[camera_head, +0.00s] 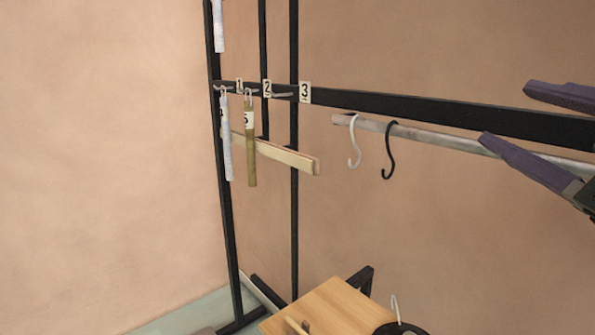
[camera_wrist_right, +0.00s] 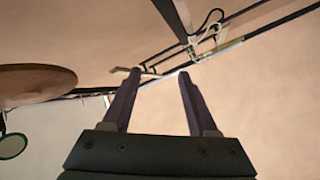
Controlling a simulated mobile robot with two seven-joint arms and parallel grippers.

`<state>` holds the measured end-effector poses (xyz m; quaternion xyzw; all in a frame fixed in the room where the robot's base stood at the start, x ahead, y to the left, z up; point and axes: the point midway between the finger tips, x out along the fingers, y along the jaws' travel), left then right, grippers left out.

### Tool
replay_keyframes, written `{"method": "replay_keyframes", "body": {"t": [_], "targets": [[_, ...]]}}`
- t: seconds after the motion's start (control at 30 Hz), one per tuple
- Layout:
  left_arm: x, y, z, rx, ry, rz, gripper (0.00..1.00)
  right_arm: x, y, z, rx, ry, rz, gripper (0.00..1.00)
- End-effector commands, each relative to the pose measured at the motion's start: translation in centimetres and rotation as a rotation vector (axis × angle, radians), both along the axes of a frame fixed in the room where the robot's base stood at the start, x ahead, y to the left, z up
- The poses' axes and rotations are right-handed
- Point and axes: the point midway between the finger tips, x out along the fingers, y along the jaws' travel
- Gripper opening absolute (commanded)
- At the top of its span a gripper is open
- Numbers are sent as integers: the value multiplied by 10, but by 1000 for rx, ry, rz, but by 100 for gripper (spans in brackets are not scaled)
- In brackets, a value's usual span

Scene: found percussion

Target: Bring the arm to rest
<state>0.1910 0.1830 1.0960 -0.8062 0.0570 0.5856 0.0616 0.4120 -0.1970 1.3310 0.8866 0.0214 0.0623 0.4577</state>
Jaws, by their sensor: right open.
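My right gripper (camera_head: 506,112) comes in from the right edge in the head view, with purple fingers spread apart and nothing between them. It hangs in front of the black crossbar and grey rail, clear of the hooks to its left. In the right wrist view the same gripper (camera_wrist_right: 158,74) is open and empty, its two fingers pointing toward the blurred rack parts. My left gripper is not in view.
A black rack crossbar (camera_head: 440,109) carries number tags. A pale bar (camera_head: 228,140) and a brown bar (camera_head: 251,150) hang at left. A white hook (camera_head: 354,145) and black hook (camera_head: 389,150) hang from a grey rail (camera_head: 450,140). A wooden table (camera_head: 325,307) stands below.

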Motion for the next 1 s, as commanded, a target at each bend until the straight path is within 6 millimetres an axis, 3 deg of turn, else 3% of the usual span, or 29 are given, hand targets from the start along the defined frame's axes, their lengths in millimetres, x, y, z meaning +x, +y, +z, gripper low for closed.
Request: {"method": "replay_keyframes", "body": {"t": [0.03,0.1,0.2,0.3,0.43,0.5,1.0], "targets": [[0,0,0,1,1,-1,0,-11,-12,-38,125,161,-89,59],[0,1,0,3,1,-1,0,-34,-23,-90,272,385,-203,59],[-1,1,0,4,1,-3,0,-83,-24,-154,433,687,-334,59],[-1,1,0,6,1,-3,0,-140,-11,-201,554,968,-433,59],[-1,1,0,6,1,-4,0,-221,15,-235,671,1317,-527,59],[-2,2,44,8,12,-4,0,-223,15,-188,669,1328,-531,59],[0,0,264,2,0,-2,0,-221,14,29,660,1321,-530,59]]}}
